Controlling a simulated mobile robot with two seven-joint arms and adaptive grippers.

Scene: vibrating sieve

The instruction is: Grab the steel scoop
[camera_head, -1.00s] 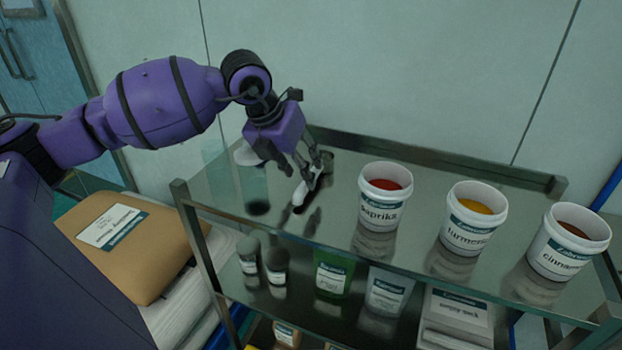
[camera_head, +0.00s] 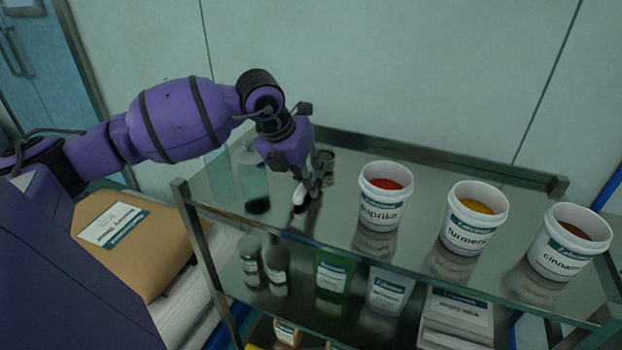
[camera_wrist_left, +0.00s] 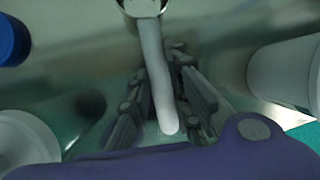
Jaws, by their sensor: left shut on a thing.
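The steel scoop (camera_head: 299,195) lies at the left part of the shelf's top, mostly covered by my left gripper (camera_head: 311,186). Its pale handle end sticks out below the fingers. In the left wrist view the light handle (camera_wrist_left: 157,70) runs between the two dark fingers of the left gripper (camera_wrist_left: 160,104). The metal bowl of the scoop (camera_wrist_left: 142,8) is cut off by the top edge there. The left gripper is shut on the handle, low over the glossy surface. My right gripper is not in view.
White tubs of paprika (camera_head: 384,203), turmeric (camera_head: 470,222) and cinnamon (camera_head: 566,246) stand to the right on the metal shelf (camera_head: 420,160). A clear container (camera_head: 254,182) stands left of the gripper. A raised rim runs along the back. Jars and packets fill the lower shelf.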

